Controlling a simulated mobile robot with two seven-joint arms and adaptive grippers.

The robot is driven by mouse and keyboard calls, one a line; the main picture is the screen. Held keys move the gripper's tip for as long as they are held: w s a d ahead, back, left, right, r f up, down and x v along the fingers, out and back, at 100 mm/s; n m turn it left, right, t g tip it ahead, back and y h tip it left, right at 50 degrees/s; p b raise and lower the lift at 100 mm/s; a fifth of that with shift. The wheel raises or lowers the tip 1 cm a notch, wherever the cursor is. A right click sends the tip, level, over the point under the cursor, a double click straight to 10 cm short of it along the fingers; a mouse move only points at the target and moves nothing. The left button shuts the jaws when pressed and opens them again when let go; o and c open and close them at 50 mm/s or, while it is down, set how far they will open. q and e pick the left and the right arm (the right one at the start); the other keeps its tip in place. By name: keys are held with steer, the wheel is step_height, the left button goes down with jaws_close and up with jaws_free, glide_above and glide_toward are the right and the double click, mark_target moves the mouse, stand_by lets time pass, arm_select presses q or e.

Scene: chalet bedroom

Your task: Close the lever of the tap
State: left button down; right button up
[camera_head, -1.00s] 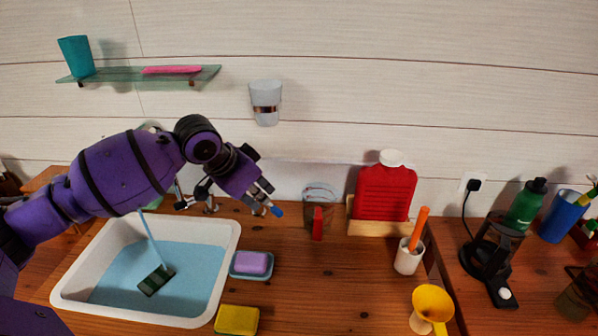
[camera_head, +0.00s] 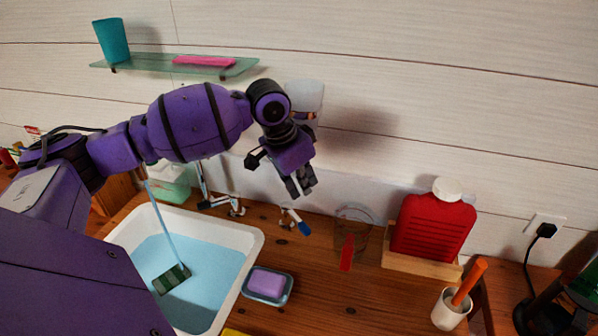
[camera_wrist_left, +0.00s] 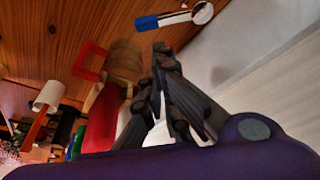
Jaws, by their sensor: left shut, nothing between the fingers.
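The tap (camera_head: 235,207) is chrome and stands behind the sink, partly hidden by my left arm. A thin stream of water (camera_head: 163,222) falls into the sink (camera_head: 254,245). A pale lever with a blue tip (camera_head: 303,227) stands to the right of the tap body; its blue tip (camera_wrist_left: 147,22) and round base also show in the left wrist view. My left gripper (camera_head: 301,188) is shut and empty. It points down above the lever, apart from it. The fingers (camera_wrist_left: 163,62) are together in the left wrist view. My right gripper is not in view.
A purple soap in a dish (camera_head: 267,284) lies right of the sink. A clear cup with a red item (camera_head: 347,252), a red bottle (camera_head: 433,228) on a wooden stand and a white pot (camera_head: 450,312) stand further right. A glass shelf (camera_head: 150,63) hangs on the wall.

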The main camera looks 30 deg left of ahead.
mark_target(294, 218)
arm_select(q)
steer(key=x, duration=1.1)
steer(key=shift+d+b, duration=0.1)
steer(key=shift+b, duration=0.3)
steer(key=shift+w, duration=0.1)
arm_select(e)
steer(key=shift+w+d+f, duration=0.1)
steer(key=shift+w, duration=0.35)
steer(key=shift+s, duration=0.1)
